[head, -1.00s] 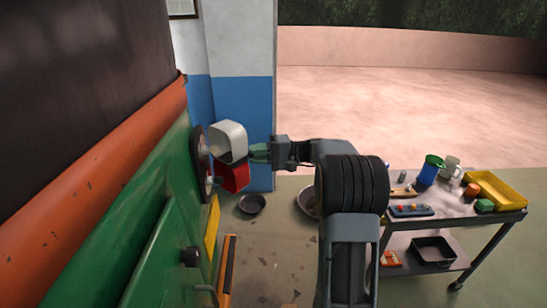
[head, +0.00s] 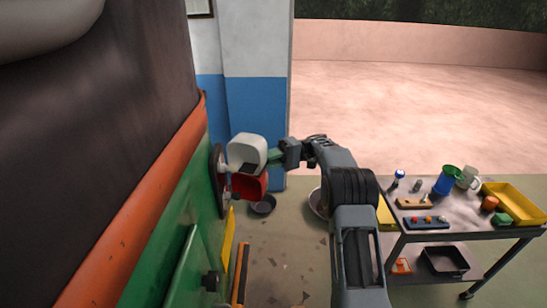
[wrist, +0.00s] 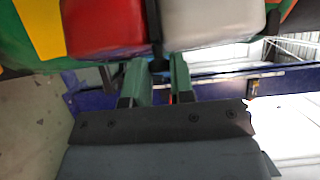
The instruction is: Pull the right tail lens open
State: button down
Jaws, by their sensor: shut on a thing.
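The tail lens has a white block (head: 246,149) above a red block (head: 249,188). It stands off its dark round mount (head: 216,182) on the green rickshaw side, with small silvery parts showing in the gap. My gripper (head: 272,157) reaches in from the right and is shut at the lens's outer face, near where white and red meet. In the wrist view, the red block (wrist: 104,26) and white block (wrist: 208,22) lie either side of a dark tab (wrist: 154,22). My green fingertips (wrist: 158,70) are at this tab's end; the exact contact is partly hidden.
The rickshaw's green panel (head: 184,260) and orange rail (head: 140,215) fill the left. A blue and white pillar (head: 257,100) stands behind the lens. A metal cart (head: 455,232) with a yellow tray (head: 515,203) is at right. Dark pans lie on the floor.

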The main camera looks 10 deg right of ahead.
jog(key=shift+a, duration=0.1)
jog(key=c, duration=1)
grip_release()
jog(key=shift+a, duration=0.1)
